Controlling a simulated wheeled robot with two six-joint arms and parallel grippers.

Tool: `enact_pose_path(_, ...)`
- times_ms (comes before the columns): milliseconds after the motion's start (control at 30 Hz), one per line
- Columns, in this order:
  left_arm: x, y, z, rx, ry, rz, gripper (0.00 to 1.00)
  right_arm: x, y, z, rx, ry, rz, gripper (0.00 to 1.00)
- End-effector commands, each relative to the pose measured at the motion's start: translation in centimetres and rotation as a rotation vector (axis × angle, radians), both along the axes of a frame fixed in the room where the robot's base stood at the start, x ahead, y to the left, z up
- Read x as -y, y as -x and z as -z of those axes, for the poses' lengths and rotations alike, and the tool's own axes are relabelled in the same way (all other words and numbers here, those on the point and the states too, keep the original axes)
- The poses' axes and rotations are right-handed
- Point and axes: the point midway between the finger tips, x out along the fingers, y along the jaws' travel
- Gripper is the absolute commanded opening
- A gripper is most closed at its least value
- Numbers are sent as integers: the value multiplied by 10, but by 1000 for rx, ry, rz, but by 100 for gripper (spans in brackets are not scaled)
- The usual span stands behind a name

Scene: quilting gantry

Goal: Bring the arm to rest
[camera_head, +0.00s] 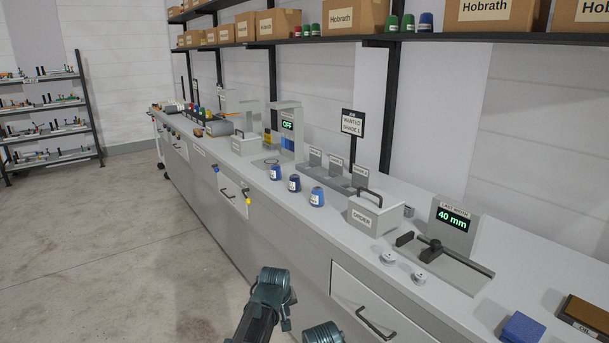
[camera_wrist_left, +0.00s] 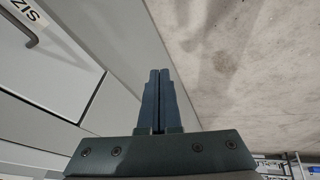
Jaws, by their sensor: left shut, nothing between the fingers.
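My left arm (camera_head: 268,304) shows at the bottom middle of the head view, in front of the grey bench's drawer fronts and over the floor. Its gripper (camera_wrist_left: 159,73) shows in the left wrist view, with its two dark blue fingers shut together and nothing between them. The fingers point along the bench front, with bare floor to their right and the cabinet face to their left. They touch nothing that I can see. Another part of my body shows at the bottom edge of the head view. My right gripper is not in view.
A drawer handle (camera_head: 375,323) sticks out near my arm. The concrete floor (camera_head: 120,240) at left is clear.

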Motion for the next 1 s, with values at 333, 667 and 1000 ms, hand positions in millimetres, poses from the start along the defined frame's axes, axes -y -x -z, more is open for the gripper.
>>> enact_pose_path(333,-84,131,16,-218,-125,193,0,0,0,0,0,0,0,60)
enact_pose_path(667,-119,212,20,-349,-153,324,0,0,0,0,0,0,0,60)
enact_pose_path(1000,-63,228,20,-397,-216,470,0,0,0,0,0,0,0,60)
